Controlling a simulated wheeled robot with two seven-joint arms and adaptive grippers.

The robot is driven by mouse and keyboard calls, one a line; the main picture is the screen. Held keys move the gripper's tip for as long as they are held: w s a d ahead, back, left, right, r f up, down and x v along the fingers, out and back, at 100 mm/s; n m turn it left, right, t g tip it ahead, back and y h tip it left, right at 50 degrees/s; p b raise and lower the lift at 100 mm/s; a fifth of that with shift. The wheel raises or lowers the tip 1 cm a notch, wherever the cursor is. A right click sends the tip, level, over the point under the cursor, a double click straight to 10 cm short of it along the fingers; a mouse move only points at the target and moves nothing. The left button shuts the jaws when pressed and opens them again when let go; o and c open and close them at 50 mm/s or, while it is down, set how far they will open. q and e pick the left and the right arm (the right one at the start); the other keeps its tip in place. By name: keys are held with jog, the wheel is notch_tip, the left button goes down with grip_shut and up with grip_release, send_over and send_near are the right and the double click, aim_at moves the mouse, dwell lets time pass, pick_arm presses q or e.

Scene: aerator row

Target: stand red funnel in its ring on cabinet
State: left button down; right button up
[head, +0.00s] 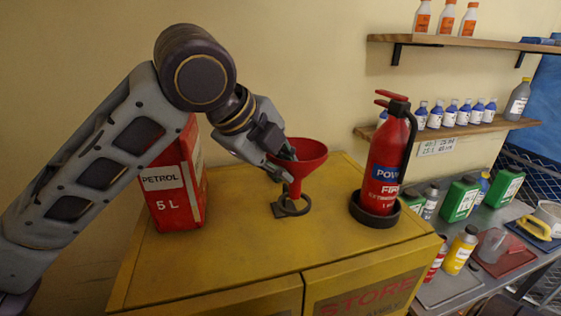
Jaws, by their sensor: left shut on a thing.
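The red funnel (312,160) is upright, wide mouth up, above the yellow cabinet (230,248). My left gripper (288,170) is shut on the funnel at its left side. The dark ring (293,208) lies on the cabinet top, directly below the funnel. The funnel's narrow lower end shows just above or at the ring; I cannot tell whether it is inside it. My right gripper is not in view.
A red petrol can (178,190) stands on the cabinet left of the ring. A red fire extinguisher (386,160) stands in a dark round holder (375,214) to the right. The cabinet top in front is clear. Shelves (462,128) with bottles hang at the right.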

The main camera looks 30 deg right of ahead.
pick_arm(q)
notch_tip(320, 180, down, 7)
jog(key=b, duration=0.3)
jog(key=shift+f, duration=0.15)
dwell(3.6)
jog(key=c, duration=1.4)
grip_release()
jog(key=shift+o, duration=0.2)
jog(key=shift+r, duration=0.2)
jog(key=shift+r+p, duration=2.1)
jog(key=shift+p, duration=0.3)
jog(key=shift+r, duration=2.2)
